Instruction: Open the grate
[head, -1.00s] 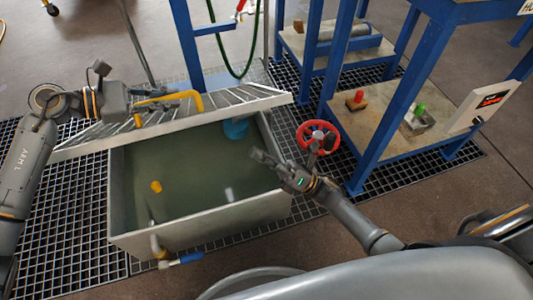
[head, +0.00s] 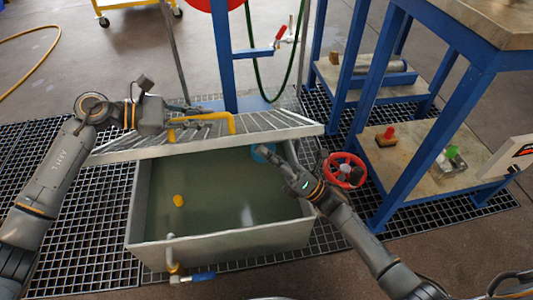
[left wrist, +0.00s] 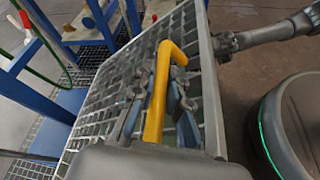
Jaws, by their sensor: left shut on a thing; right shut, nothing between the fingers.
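The metal grate (head: 285,122) stands raised and tilted along the back edge of a grey tank (head: 235,240); it also shows in the left wrist view (left wrist: 100,95). A yellow bar handle (head: 232,123) is fixed to it. My left gripper (head: 178,124) is shut on this handle. In the left wrist view the handle (left wrist: 161,70) runs between the fingers of my left gripper (left wrist: 160,98). My right gripper (head: 264,154) is shut and empty, over the tank's right side, apart from the grate in the head view.
A red valve wheel (head: 345,170) is close right of my right arm. A blue-framed bench (head: 440,130) stands at right. A blue-handled tap (head: 198,277) is at the tank's front.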

